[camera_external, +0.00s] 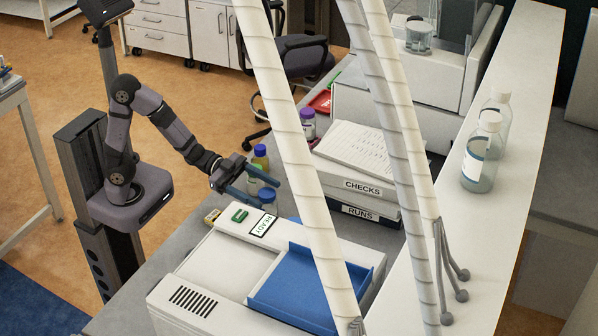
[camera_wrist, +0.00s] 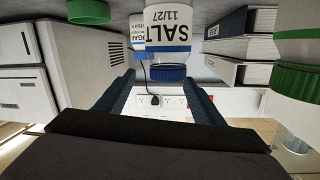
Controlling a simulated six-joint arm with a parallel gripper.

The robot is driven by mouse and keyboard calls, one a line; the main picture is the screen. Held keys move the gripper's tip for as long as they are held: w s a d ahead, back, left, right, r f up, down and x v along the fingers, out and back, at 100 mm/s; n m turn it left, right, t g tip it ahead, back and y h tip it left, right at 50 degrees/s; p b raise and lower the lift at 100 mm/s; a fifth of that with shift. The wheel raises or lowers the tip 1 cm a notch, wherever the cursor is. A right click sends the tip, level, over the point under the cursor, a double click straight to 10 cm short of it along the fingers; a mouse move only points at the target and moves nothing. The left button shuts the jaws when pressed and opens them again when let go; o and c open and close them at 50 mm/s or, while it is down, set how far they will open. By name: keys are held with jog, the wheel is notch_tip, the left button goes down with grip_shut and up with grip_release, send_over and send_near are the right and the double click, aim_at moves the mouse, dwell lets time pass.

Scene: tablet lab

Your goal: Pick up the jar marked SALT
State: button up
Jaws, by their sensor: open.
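The jar marked SALT (camera_wrist: 167,28) shows upside down in the wrist view, with a white label, a blue band and a dark blue cap. It stands beyond and roughly between my gripper's fingertips (camera_wrist: 160,80), which do not touch it. My gripper is open and empty. In the external view my gripper (camera_external: 245,180) is among the jars at the bench's near side. A blue-capped jar (camera_external: 267,196) there may be the SALT jar; its label cannot be read.
Another labelled jar (camera_wrist: 143,42) is partly hidden behind the SALT jar. A large green-capped jar (camera_wrist: 296,82) is close on the right. The white machine (camera_wrist: 85,62) stands at left, binders (camera_wrist: 242,45) at right. In the external view, purple (camera_external: 308,122) and amber (camera_external: 260,158) bottles stand farther back.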

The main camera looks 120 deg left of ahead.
aim_at(274, 197)
jog(key=shift+s+a+f+n+t+b, duration=0.4)
jog(key=shift+s+f+n+t, duration=0.1)
jog(key=shift+s, duration=0.15)
jog(key=shift+s+a+f+n+t, duration=0.3)
jog(key=shift+a+n, duration=0.1)
jog(key=shift+n, duration=0.2)
jog(key=shift+w+d+r, duration=0.1)
jog(key=shift+w+d, duration=0.05)
jog(key=shift+w, duration=0.65)
jog(key=shift+w+d+r, duration=0.1)
jog(key=shift+w, duration=0.7)
jog(key=shift+w+d+f+p, duration=0.15)
jog(key=shift+w+p, duration=0.65)
jog(key=shift+w, duration=1.35)
jog(key=shift+c, duration=0.2)
grip_shut()
